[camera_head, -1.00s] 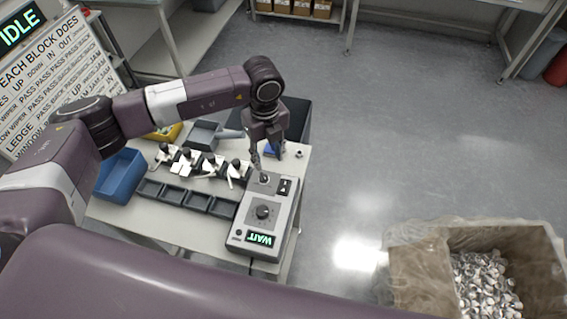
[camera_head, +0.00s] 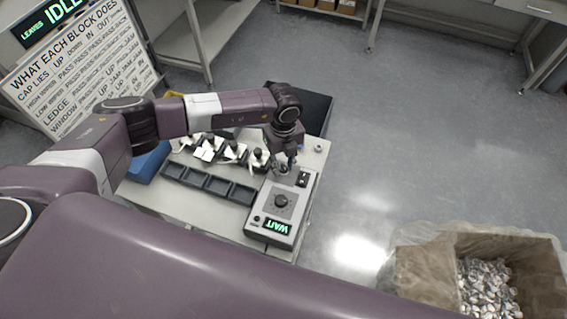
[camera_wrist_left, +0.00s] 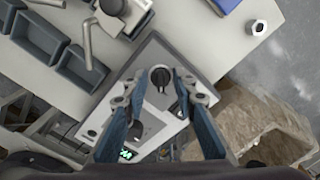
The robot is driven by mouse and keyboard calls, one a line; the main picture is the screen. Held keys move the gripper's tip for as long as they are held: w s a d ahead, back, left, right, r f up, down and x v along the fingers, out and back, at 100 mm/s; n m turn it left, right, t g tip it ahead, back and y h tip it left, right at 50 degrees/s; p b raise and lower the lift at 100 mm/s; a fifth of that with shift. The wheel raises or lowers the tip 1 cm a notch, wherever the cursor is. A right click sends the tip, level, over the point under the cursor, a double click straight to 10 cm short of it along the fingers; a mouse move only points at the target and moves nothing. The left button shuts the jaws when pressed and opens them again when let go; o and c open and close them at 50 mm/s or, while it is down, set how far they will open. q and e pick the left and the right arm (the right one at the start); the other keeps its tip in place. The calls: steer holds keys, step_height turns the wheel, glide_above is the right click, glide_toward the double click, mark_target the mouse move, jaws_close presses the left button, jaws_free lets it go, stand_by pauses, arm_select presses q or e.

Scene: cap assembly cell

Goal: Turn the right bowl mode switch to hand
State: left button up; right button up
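The grey control box (camera_head: 258,222) stands at the right end of the small table, its lit display reading WAIT. A small dark knob, which I take for the mode switch, is at its far end and shows in the left wrist view (camera_wrist_left: 160,76). My left gripper (camera_head: 284,167) points down over the small knob. In the wrist view its two fingers (camera_wrist_left: 160,88) are apart, one on either side of the knob; contact is not clear. My right gripper is out of view.
Several dark trays (camera_head: 208,183) and white-and-black fixtures (camera_head: 234,151) lie left of the box. A blue bin (camera_head: 148,163) is at the table's left end. A small nut-like part (camera_head: 318,148) lies at the far right corner. A lined carton (camera_head: 425,270) of caps stands right.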

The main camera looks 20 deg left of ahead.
mark_target(284, 166)
arm_select(q)
jaws_close()
steer(key=shift+f+m+b, duration=0.1)
steer(key=shift+m+b, duration=0.5)
steer(key=shift+b, duration=0.05)
steer(key=shift+w+m+b, duration=0.1)
steer(key=shift+m+b, duration=0.6)
steer(key=shift+b, duration=0.05)
steer(key=m+b, duration=1.2)
steer(key=b, duration=0.1)
steer(key=shift+f+b, duration=0.1)
steer(key=shift+b, duration=0.25)
steer(key=shift+r+m+b, duration=0.25)
steer(key=shift+m+b, duration=1.25)
steer(key=shift+m, duration=0.2)
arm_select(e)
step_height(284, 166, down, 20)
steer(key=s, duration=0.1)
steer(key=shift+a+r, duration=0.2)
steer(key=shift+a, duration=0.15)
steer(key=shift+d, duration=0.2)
arm_select(q)
steer(key=shift+o, duration=2.3)
jaws_free()
step_height(284, 166, up, 12)
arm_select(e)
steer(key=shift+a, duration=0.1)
